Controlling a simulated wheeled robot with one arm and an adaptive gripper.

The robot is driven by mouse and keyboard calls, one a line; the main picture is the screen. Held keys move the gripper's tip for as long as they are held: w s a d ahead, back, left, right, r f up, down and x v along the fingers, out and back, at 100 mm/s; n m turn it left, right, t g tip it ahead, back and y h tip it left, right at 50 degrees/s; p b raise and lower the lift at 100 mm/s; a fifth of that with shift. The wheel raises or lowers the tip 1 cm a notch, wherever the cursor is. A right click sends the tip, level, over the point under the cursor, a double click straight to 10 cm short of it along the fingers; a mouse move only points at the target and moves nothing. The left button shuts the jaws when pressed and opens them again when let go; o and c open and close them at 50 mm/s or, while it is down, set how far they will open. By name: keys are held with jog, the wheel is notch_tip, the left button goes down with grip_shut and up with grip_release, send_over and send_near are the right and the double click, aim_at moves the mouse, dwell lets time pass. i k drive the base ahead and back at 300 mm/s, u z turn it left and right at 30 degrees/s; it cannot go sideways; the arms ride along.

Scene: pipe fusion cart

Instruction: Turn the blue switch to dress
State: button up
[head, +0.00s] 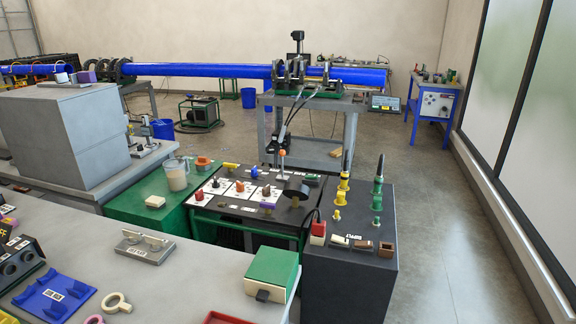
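A black control panel (232,204) with white label cards stands at the middle of the head view, with small coloured knobs on it. The labels are too small to read, so "dress" and the switch's setting cannot be made out. My gripper is not in view.
A dark cabinet (352,275) with yellow and green pieces adjoins the panel on the right. A green table (150,200) with a jug (176,174) adjoins it on the left. A grey bench (190,270) fills the front left. Open floor (440,235) lies to the right.

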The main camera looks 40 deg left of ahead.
aim_at(254, 174)
jog(key=i, duration=4.9)
jog(key=u, duration=2.1)
jog(key=i, duration=1.95)
jog(key=u, duration=3.25)
jog(key=i, duration=0.1)
jog(key=z, duration=0.35)
